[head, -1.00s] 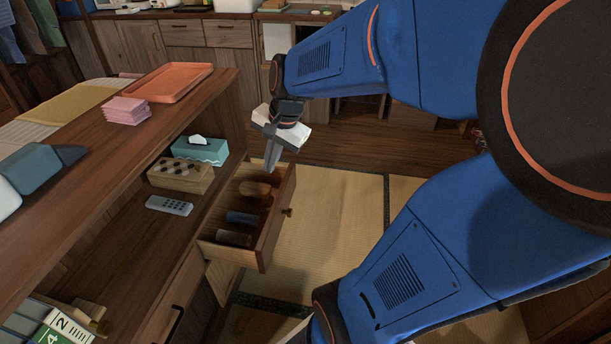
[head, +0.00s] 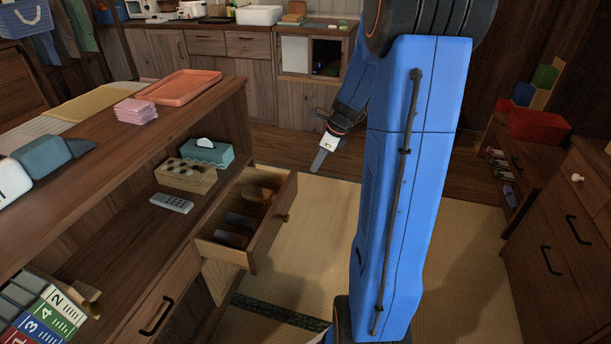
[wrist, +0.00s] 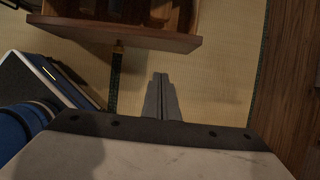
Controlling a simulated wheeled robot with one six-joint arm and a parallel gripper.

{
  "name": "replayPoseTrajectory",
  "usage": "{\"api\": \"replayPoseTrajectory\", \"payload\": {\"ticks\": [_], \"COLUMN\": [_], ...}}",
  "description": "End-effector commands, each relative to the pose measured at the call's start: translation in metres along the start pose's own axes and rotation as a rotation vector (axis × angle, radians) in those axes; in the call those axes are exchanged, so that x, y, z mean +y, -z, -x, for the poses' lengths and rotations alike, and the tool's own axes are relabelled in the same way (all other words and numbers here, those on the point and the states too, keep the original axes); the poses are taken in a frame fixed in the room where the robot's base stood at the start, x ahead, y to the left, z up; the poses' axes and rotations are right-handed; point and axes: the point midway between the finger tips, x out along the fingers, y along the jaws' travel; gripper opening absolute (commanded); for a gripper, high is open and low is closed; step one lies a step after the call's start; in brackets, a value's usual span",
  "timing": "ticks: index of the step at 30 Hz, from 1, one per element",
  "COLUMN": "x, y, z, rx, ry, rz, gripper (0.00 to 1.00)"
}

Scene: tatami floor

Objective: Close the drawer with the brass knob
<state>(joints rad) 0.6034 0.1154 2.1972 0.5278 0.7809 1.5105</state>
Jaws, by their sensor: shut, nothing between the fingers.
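The open drawer (head: 268,238) sticks out of the wooden cabinet, with its round knob (head: 286,218) on its front panel. A few dark and brown items lie inside it. My gripper (head: 317,166) is shut and empty, over the floor to the right of the drawer's far end and apart from it. In the wrist view, the drawer's front panel (wrist: 140,35) runs across the top with the knob (wrist: 118,44) below it, and my shut fingers (wrist: 160,82) point up toward it across a gap.
The cabinet top holds an orange tray (head: 180,87) and pink blocks (head: 135,111). A tissue box (head: 208,152) and a remote (head: 171,203) lie on the shelf below. Tatami (head: 305,245) is bare in front of the drawer. Another chest (head: 560,235) stands at the right.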

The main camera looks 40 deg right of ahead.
Motion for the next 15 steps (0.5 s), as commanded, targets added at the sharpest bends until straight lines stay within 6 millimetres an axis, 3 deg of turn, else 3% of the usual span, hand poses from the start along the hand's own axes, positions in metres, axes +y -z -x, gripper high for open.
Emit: {"api": "replayPoseTrajectory", "payload": {"ticks": [15], "x": [0.002], "y": [0.0], "z": [-0.082], "rx": [0.002], "ry": [-0.006], "rz": [0.004], "gripper": [0.0]}}
